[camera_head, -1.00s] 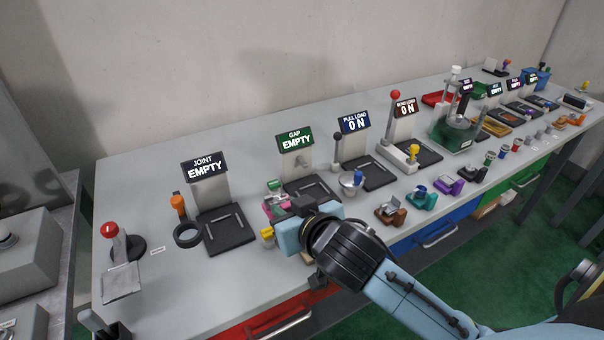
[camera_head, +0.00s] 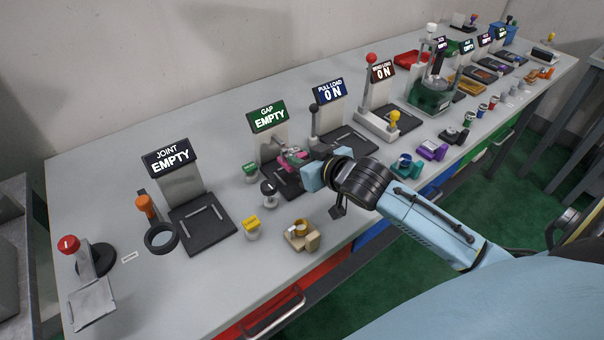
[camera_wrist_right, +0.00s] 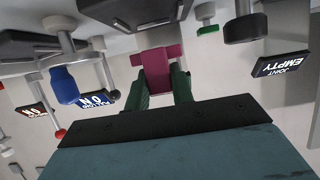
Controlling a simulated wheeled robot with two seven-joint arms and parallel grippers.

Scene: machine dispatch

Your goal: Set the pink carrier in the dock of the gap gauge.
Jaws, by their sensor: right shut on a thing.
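The pink carrier (camera_head: 292,157) is in my right gripper (camera_head: 303,164), at the gap gauge. The gap gauge (camera_head: 272,145) has a grey post, a green sign reading GAP EMPTY and a dark dock plate (camera_head: 288,184). The carrier shows over the back part of that plate, in front of the post; I cannot tell whether it touches. In the right wrist view, the pink carrier (camera_wrist_right: 157,65) sits between the two green fingers of the right gripper (camera_wrist_right: 160,82). My gripper hides part of the dock. My left gripper is out of view.
Left of the dock stand a green-topped piece (camera_head: 250,172) and a black-knobbed piece (camera_head: 269,192). A yellow-topped piece (camera_head: 252,228) and a tan carrier (camera_head: 301,236) are in front. The pull-load gauge (camera_head: 329,92) is close on the right, the joint gauge (camera_head: 170,160) on the left.

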